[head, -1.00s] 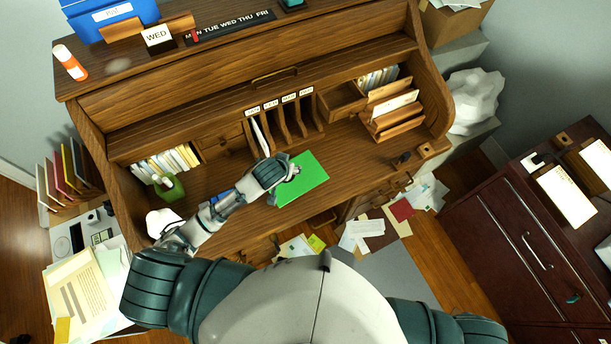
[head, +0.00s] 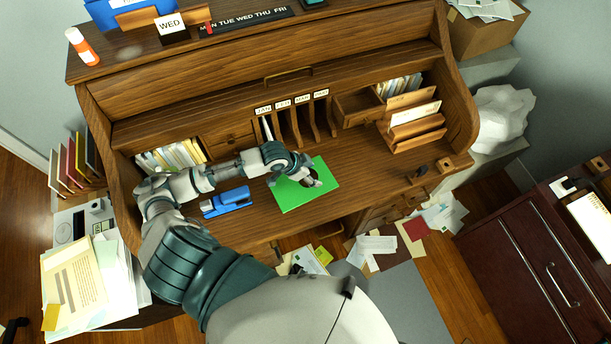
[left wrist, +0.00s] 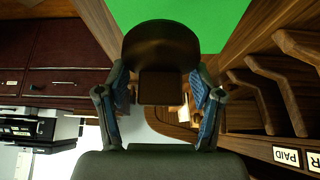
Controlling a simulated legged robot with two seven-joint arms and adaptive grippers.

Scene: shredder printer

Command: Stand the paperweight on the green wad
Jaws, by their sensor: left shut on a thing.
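The green wad (head: 290,198) is a flat green rectangle lying on the wooden desk top. It also fills part of the top of the left wrist view (left wrist: 205,18). My left gripper (head: 311,180) is over the middle of the wad. In the left wrist view its two fingers (left wrist: 160,95) are shut on the paperweight (left wrist: 160,50), a dark brown piece with a rounded part and a squarer block. The paperweight shows only as a small dark patch in the head view. I cannot tell whether it touches the wad. My right gripper is not in view.
A blue stapler (head: 228,201) lies left of the wad, below my left forearm. Upright dividers (head: 300,125) stand close behind the gripper. A letter rack (head: 415,125) and a small dark object (head: 421,170) are to the right. Bare desk lies between them and the wad.

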